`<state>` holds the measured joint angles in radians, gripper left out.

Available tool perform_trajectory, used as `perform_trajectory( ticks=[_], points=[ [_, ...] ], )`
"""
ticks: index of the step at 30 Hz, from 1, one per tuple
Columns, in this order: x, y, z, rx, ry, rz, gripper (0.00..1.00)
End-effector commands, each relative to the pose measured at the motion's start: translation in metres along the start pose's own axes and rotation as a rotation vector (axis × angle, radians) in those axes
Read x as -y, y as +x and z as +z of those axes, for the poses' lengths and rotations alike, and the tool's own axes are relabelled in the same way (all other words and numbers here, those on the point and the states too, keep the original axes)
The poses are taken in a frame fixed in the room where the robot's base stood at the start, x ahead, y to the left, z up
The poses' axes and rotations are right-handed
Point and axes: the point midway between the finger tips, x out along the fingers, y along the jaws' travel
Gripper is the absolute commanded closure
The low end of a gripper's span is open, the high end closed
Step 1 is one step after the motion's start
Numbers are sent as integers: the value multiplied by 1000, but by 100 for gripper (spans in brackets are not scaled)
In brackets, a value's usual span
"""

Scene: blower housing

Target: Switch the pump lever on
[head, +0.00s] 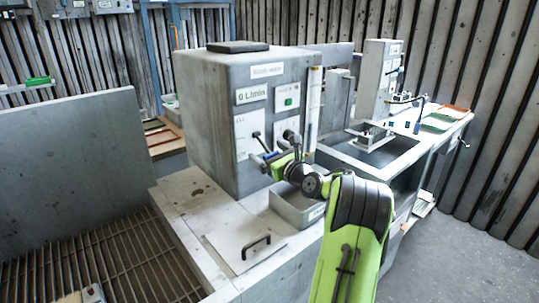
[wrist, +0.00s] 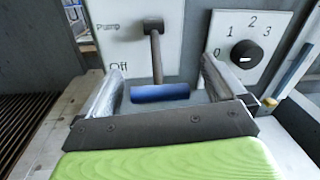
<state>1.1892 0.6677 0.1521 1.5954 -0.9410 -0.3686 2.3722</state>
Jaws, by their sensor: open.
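The pump lever (wrist: 155,55) is on a white panel marked "Pump". It has a dark pivot at the top, a grey shaft hanging down and a blue crosswise grip (wrist: 160,92) at the lower end, near the word "Off". The lever also shows in the head view (head: 260,143), on the front of the grey housing. My gripper (wrist: 162,68) is open, with one finger on each side of the lever's shaft and blue grip. I cannot tell whether either finger touches it. In the head view my gripper (head: 272,160) is at the housing front, partly hidden by my wrist.
A black dial (wrist: 247,54) marked 0 to 3 sits close right of my right finger. A grey box (head: 297,208) stands below my wrist. A lid with a black handle (head: 256,246) lies on the bench in front. A sink bench (head: 385,150) is to the right.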

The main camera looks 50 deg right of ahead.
Motion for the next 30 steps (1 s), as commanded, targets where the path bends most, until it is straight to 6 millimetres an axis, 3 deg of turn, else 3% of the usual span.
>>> perform_trajectory(
  ticks=[6,21,30],
  points=[
    [0,0,0,-1,0,0,4],
    [0,0,0,-1,0,1,79],
    [1,-1,6,-33,-1,6,79]
  ],
)
